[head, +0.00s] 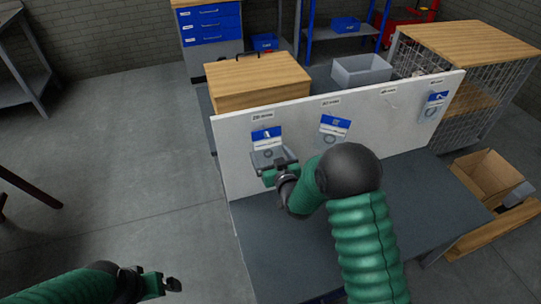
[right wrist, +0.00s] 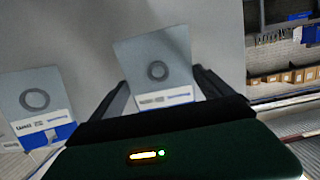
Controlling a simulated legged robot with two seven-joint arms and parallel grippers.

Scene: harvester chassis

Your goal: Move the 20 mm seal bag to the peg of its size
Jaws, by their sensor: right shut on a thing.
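The held seal bag (head: 266,135) has a blue and white header and a clear lower part. My right gripper (head: 275,163) is shut on its lower part, in front of the white board (head: 300,165), under the label that seems to read 20 mm (head: 263,115). Whether its header is on a peg cannot be told. In the right wrist view the bag (right wrist: 157,72) shows a dark ring inside, between my fingers. My left gripper (head: 160,284) is low at the left, far from the board; its jaw opening is unclear.
Another bag (head: 335,128) hangs under the middle label (head: 331,101), and one more (head: 434,106) at the far right. A label (head: 389,90) between them has no bag under it. A grey bin (head: 361,71) and wooden box (head: 257,83) stand behind the board. Grey bench top (head: 290,255) is clear.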

